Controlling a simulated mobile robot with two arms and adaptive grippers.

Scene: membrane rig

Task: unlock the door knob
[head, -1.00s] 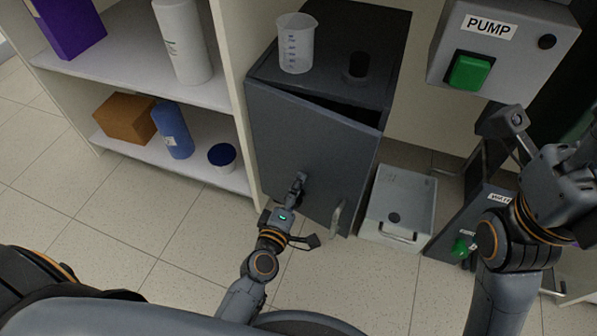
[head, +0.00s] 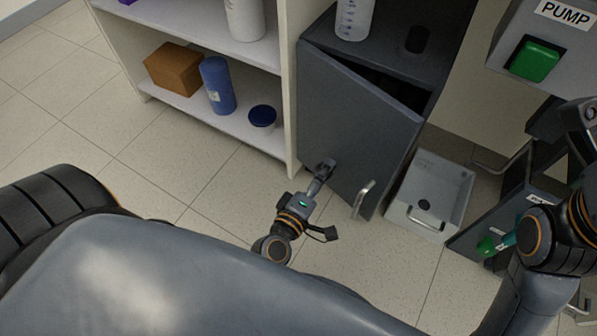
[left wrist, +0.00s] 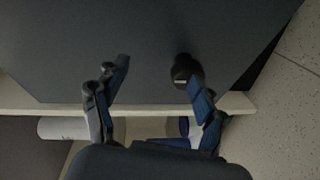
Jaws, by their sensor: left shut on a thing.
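The dark grey cabinet door (head: 355,120) stands ajar at the middle of the head view, with a dark gap along its top. A light bar handle (head: 363,199) is on its right part. My left gripper (head: 324,170) is at the lower part of the door face. In the left wrist view, the dark round door knob (left wrist: 184,67) with a pale slot mark is by the right finger. My left gripper (left wrist: 160,75) is shut on the knob, its fingers still well apart. The knob is hidden in the head view. My right arm shows at the right edge; its jaws are unclear.
A grey box (head: 430,190) stands on the floor right of the cabinet. A white shelf (head: 205,105) at left holds a brown box (head: 173,68), a blue bottle (head: 218,85) and a jar (head: 263,117). A beaker (head: 353,18) stands on the cabinet. The PUMP box (head: 510,62) is upper right.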

